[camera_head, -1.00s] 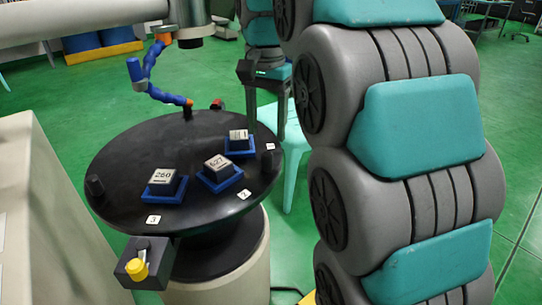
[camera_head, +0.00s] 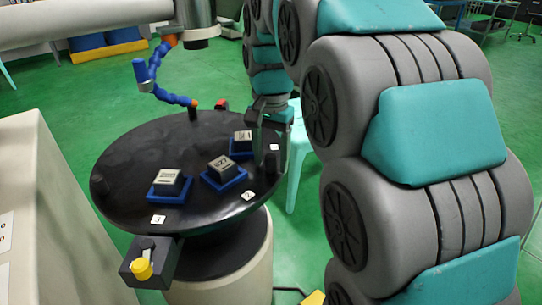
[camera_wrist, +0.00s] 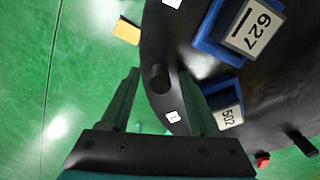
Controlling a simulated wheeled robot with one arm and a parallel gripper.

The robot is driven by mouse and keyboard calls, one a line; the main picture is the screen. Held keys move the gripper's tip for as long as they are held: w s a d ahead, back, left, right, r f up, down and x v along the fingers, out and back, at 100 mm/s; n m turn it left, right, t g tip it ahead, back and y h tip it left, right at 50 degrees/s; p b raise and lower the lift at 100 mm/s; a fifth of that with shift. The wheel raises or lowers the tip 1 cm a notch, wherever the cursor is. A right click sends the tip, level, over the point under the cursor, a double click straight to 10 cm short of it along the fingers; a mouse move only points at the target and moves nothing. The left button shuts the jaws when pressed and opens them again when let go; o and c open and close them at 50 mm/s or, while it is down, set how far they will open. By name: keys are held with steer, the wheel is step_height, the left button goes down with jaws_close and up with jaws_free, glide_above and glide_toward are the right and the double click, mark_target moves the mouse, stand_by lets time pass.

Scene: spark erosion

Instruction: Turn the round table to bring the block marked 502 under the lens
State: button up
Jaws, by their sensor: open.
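The black round table (camera_head: 130,205) carries blocks in blue holders. The block marked 502 (camera_wrist: 228,117) sits near the rim in the wrist view; in the head view it is the rearmost block (camera_head: 243,137), partly beside my gripper. The block marked 627 (camera_wrist: 258,27) is the middle one in the head view (camera_head: 222,164). The lens (camera_head: 200,36) hangs above the table's far side, with no block directly below it. My gripper (camera_wrist: 160,73) is open at the right rim, its fingers on either side of an upright black peg (camera_wrist: 158,79), not closed on it.
A third block (camera_head: 170,180) stands at the front left. A blue jointed hose (camera_head: 165,95) reaches over the back. A box with a yellow knob (camera_head: 142,268) stands in front of the table, and a pale machine panel (camera_head: 55,210) at left.

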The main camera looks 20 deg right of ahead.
steer(key=shift+c, duration=0.2)
jaws_close()
stand_by(1.1)
